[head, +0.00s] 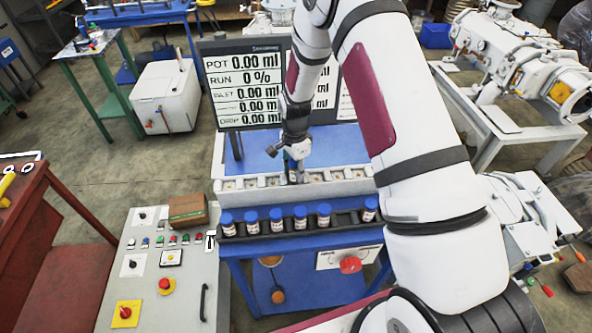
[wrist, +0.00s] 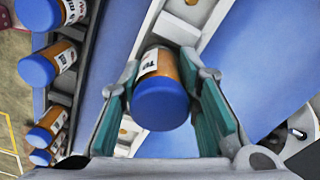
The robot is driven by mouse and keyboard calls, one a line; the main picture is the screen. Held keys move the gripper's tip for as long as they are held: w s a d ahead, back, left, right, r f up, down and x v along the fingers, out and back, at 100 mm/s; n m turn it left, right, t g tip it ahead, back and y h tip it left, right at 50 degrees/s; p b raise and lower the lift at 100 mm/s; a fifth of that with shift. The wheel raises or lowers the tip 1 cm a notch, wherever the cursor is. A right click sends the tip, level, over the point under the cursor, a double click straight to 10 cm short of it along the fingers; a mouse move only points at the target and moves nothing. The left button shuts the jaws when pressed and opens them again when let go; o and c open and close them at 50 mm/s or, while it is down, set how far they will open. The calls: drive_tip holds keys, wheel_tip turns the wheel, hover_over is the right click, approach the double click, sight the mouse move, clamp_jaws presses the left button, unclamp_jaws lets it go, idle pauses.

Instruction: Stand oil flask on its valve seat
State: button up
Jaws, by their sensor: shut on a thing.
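My gripper (head: 294,172) is over the middle of the grey valve-seat rail (head: 236,199). In the wrist view its green-padded fingers (wrist: 163,78) are shut on an oil flask (wrist: 160,102), an amber bottle with a white label and a blue cap. The cap faces the wrist camera. The flask is in line with the rail (wrist: 176,30), where a round seat (wrist: 190,3) shows beyond it. The flask's base is hidden, so I cannot tell whether it touches a seat. In the head view my gripper mostly hides the held flask.
Several blue-capped flasks (head: 276,219) stand in a dark rack (head: 262,236) in front of the rail; some show at left in the wrist view (wrist: 50,65). A screen (head: 245,85) stands behind the rail. A control panel (head: 150,262) with a brown box (head: 188,210) is at left.

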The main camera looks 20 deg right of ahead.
drive_tip(key=shift+f, duration=0.15)
drive_tip(key=o, duration=1.2)
